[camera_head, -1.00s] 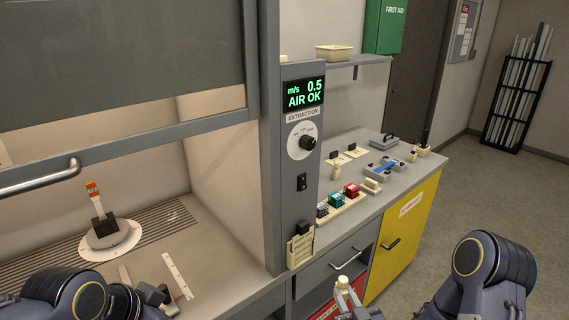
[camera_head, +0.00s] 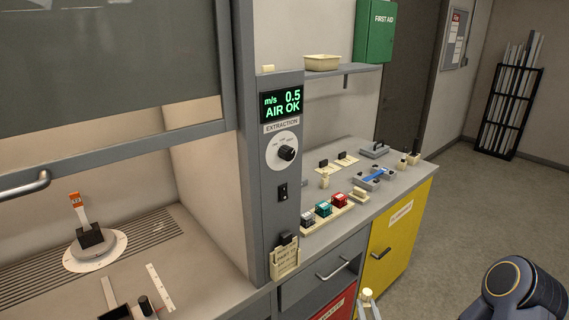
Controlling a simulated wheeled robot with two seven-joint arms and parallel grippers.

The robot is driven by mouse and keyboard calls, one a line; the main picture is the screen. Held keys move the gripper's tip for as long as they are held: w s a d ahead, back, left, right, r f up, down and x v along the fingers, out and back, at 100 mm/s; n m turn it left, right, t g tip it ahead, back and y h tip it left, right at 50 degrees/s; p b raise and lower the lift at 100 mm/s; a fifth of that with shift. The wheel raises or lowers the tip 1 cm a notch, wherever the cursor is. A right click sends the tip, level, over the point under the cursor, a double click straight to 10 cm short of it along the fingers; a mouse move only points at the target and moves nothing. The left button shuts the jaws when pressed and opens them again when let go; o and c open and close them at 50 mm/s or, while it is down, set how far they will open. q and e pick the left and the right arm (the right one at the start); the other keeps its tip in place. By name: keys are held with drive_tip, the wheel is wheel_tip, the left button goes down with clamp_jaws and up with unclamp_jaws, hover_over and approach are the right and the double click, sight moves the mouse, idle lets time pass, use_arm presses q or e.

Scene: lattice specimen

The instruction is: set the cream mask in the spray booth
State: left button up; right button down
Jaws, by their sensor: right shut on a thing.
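The spray booth (camera_head: 231,150) stands at the left with its grey sash raised partway. Inside it a pale round plate (camera_head: 113,251) carries a grey disc and a dark block with an upright orange-topped strip (camera_head: 78,208). My right gripper (camera_head: 369,306) is at the bottom edge, mostly cut off, in front of the drawers. It is shut on a small cream thing (camera_head: 367,293); only its top shows, and I cannot tell if it is the cream mask. My left gripper is out of view.
A steel rule (camera_head: 160,287) and dark items (camera_head: 147,306) lie at the booth's front. The control post (camera_head: 281,195) divides the booth from the right counter (camera_head: 407,169), which holds a rack of coloured blocks (camera_head: 330,218) and a blue-topped fixture (camera_head: 374,176).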

drive_tip(key=s+f, duration=0.4)
drive_tip(key=f, duration=0.1)
idle(0.6)
